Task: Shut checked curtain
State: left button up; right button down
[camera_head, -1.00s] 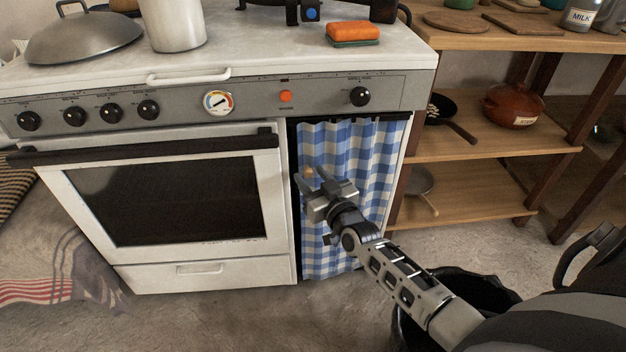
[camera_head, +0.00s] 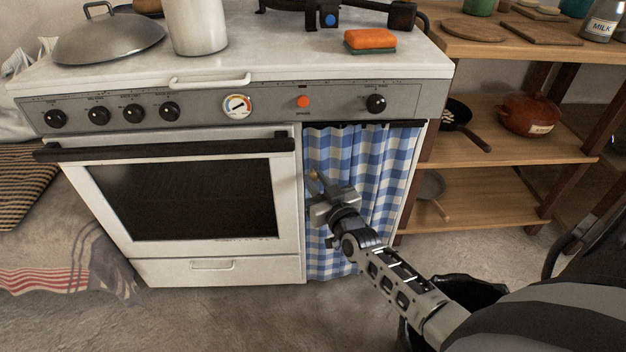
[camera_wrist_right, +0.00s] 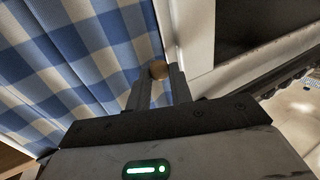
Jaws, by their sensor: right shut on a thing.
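The blue-and-white checked curtain (camera_head: 384,165) hangs from a dark rail in the opening at the right end of the stove front. It covers the opening from its right post to the white panel beside the oven door. My right gripper (camera_head: 318,182) is at the curtain's left edge, shut on a small round wooden knob. In the right wrist view the knob (camera_wrist_right: 158,70) sits between the two fingertips, with the curtain (camera_wrist_right: 75,60) beside it and the white panel (camera_wrist_right: 197,35) close on the other side. My left gripper is not in view.
The oven door (camera_head: 185,195) with its dark handle is just left of the curtain. A wooden shelf (camera_head: 490,190) with pans and a brown pot (camera_head: 528,116) stands to the right. A black bucket (camera_head: 470,292) is on the floor under my right arm. A sponge (camera_head: 370,40) lies on the stove top.

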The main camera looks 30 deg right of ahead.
jog(key=c, duration=1.5)
grip_release()
jog(key=shift+w+a, duration=0.15)
jog(key=shift+a, duration=0.15)
jog(key=shift+o, duration=1.2)
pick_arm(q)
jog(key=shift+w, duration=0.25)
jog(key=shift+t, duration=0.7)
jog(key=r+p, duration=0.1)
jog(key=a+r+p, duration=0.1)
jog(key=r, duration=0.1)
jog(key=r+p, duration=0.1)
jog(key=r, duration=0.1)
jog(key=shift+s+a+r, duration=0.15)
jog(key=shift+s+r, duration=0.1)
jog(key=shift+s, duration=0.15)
pick_arm(e)
jog(key=s+a, duration=0.2)
jog(key=s, duration=1.3)
jog(key=shift+s, duration=0.4)
jog(key=shift+r, duration=0.1)
